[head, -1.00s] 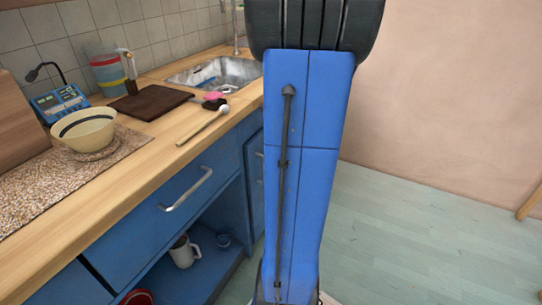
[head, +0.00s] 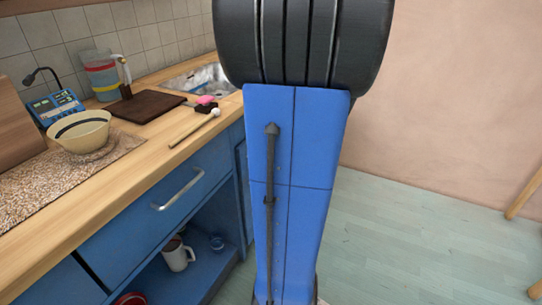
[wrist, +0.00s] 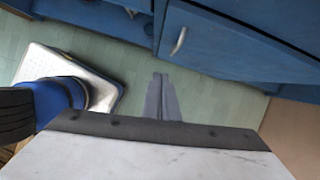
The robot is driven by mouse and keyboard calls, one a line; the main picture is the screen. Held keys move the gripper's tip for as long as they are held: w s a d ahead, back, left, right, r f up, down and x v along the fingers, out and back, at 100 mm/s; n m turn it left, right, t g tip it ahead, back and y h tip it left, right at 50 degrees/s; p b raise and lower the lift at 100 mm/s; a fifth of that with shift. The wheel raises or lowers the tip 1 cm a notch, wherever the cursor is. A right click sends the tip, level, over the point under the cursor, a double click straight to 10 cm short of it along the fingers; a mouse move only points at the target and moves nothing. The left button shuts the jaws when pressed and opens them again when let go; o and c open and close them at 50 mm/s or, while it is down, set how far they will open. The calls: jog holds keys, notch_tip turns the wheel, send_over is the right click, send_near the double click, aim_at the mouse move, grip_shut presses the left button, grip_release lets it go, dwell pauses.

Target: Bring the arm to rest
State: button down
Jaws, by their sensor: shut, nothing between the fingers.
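My gripper (wrist: 161,98) shows in the wrist view as two grey fingers pressed together, shut and empty. It hangs over the green floor, below and apart from the blue cabinet front with a metal handle. In the head view my blue arm link stands upright in the middle, and my gripper is outside that picture. My own base shows at the left of the wrist view.
A wooden counter (head: 60,245) runs along the left over blue cabinets (head: 140,225). A bowl (head: 80,130), a dark board (head: 148,106) and a mallet (head: 195,127) lie on it. A mug (head: 177,255) stands on the open shelf below. The floor (head: 420,250) at right is clear.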

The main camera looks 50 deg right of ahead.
jog(key=shift+v, duration=1)
jog(key=shift+s+a, duration=0.1)
jog(key=shift+a, duration=0.05)
jog(key=w+a+r+n, duration=0.1)
jog(key=w+a+n, duration=0.2)
jog(key=a+n, duration=0.6)
jog(key=s+a+n, duration=0.4)
jog(key=a+n, duration=0.7)
jog(key=s+a+n+t+h, duration=0.1)
jog(key=s+a+n, duration=0.3)
jog(key=a+n, duration=0.7)
jog(key=shift+a+n+h, duration=0.3)
jog(key=shift+a, duration=0.3)
